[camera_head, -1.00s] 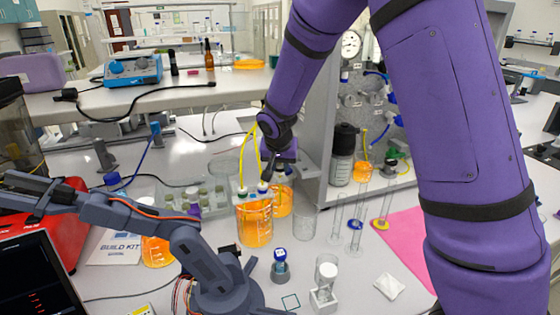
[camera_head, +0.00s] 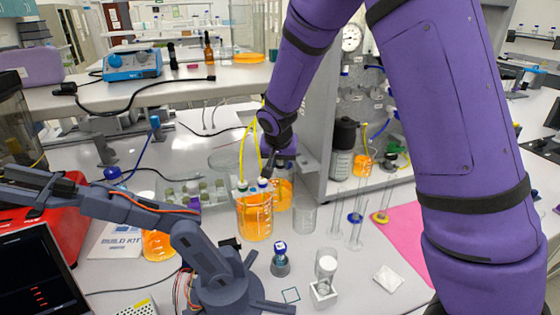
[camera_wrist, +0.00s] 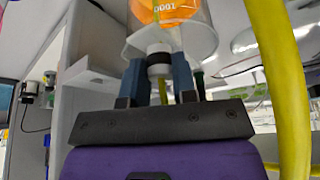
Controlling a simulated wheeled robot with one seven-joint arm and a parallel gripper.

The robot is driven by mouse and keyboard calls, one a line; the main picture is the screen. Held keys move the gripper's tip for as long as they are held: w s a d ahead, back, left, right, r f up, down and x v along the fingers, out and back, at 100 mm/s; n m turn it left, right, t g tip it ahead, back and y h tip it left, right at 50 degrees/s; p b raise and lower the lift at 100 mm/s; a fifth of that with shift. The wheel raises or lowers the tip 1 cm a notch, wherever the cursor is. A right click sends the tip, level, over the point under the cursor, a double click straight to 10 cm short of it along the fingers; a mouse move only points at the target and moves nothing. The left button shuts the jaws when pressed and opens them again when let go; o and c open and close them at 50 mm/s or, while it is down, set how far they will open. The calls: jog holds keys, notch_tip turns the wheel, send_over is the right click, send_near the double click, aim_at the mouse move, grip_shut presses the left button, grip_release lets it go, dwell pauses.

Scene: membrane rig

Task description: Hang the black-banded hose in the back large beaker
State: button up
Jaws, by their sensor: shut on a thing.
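The front large beaker (camera_head: 255,222) holds orange liquid. The back large beaker (camera_head: 284,194), also with orange liquid, stands behind it to the right, partly hidden. White hose fittings (camera_head: 242,186) show at the front beaker's rim, with yellow hose rising from them. My gripper (camera_head: 267,172) is just above the beakers, pointing down. In the wrist view my gripper (camera_wrist: 158,68) is shut on the black-banded hose's white fitting (camera_wrist: 158,58). A beaker with orange liquid (camera_wrist: 172,12) shows beyond the fingers. Whether the fitting's lower end is inside a beaker is unclear.
An empty clear beaker (camera_head: 305,217) stands close to the right. Slim glass cylinders (camera_head: 355,228) stand farther right. A small grey robot arm (camera_head: 195,240) occupies the front left. A grey rig panel (camera_head: 318,110) rises behind, right of my gripper. A vial rack (camera_head: 195,192) is to the left.

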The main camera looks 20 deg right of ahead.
jog(key=shift+f, duration=0.1)
jog(key=o, duration=1)
jog(key=shift+o, duration=0.2)
jog(key=v, duration=1)
jog(key=shift+r, duration=0.4)
jog(key=shift+s, duration=0.1)
jog(key=s+d+r+n+y, duration=0.1)
jog(key=s+d+r, duration=0.35)
jog(key=s, duration=0.25)
jog(key=s+d+r+n, duration=0.1)
jog(key=s+d+r, duration=0.2)
jog(key=s+r, duration=0.35)
jog(key=s+d+r+n+t+y, duration=0.1)
jog(key=s+r+n, duration=0.1)
jog(key=s, duration=1.6)
jog(key=shift+d+n, duration=0.2)
jog(key=shift+n, duration=0.3)
